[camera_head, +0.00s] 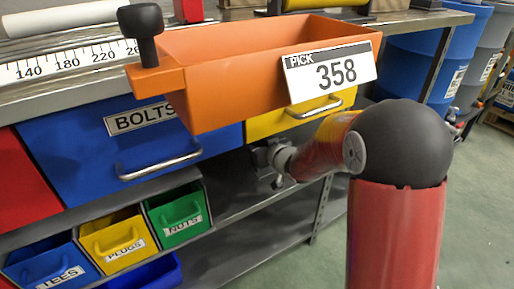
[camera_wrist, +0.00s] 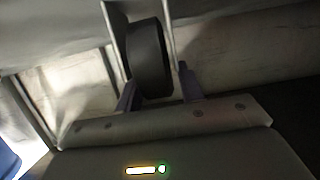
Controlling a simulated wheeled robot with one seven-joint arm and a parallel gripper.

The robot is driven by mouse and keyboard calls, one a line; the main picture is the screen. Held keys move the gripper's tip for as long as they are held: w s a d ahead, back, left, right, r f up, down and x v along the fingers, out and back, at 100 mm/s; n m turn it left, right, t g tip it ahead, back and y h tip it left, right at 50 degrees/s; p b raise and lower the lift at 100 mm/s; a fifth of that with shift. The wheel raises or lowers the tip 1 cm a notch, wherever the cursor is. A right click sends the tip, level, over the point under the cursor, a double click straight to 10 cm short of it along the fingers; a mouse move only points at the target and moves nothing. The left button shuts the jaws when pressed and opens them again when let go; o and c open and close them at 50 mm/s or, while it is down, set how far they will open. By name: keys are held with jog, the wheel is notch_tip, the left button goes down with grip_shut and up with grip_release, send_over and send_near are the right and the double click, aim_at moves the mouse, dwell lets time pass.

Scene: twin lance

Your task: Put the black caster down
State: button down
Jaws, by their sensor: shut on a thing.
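The black caster (camera_wrist: 150,60) shows in the wrist view as a dark round wheel between the two fingers of my gripper (camera_wrist: 157,86). The fingers close on it from both sides. In the head view my gripper (camera_head: 268,158) is below the drawers and above the lower metal shelf, near the yellow drawer (camera_head: 285,118). The caster cannot be made out clearly in the head view. In the wrist view a pale, worn surface lies behind the caster; I cannot tell whether the caster touches it.
An orange bin (camera_head: 230,85) labelled 358 stands above the drawers, with a black knob (camera_head: 145,30) at its left. A blue BOLTS drawer (camera_head: 80,150) is left of my gripper. Small bins, including green NUTS (camera_head: 175,210), sit lower left. The lower shelf (camera_head: 255,225) has bare room.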

jog(key=shift+f, duration=0.1)
jog(key=c, duration=0.9)
grip_release()
jog(key=shift+r, duration=0.3)
jog(key=s+d+r+m+g+h+p, duration=0.1)
jog(key=s+d+r+m+h, duration=0.3)
jog(key=s+d, duration=0.6)
jog(key=s+d+r+m+g+h+p, duration=0.1)
jog(key=s+d+r+h, duration=0.4)
jog(key=s+d, duration=0.45)
jog(key=s+g, duration=0.1)
jog(key=s, duration=0.4)
jog(key=s+a+f+m+g, duration=0.1)
jog(key=s+g, duration=0.1)
jog(key=s, duration=0.3)
jog(key=s+g, duration=0.1)
jog(key=s, duration=0.5)
jog(key=shift+a+f+m+g+y, duration=0.2)
jog(key=shift+m+g+y, duration=0.1)
jog(key=shift+m+y, duration=0.1)
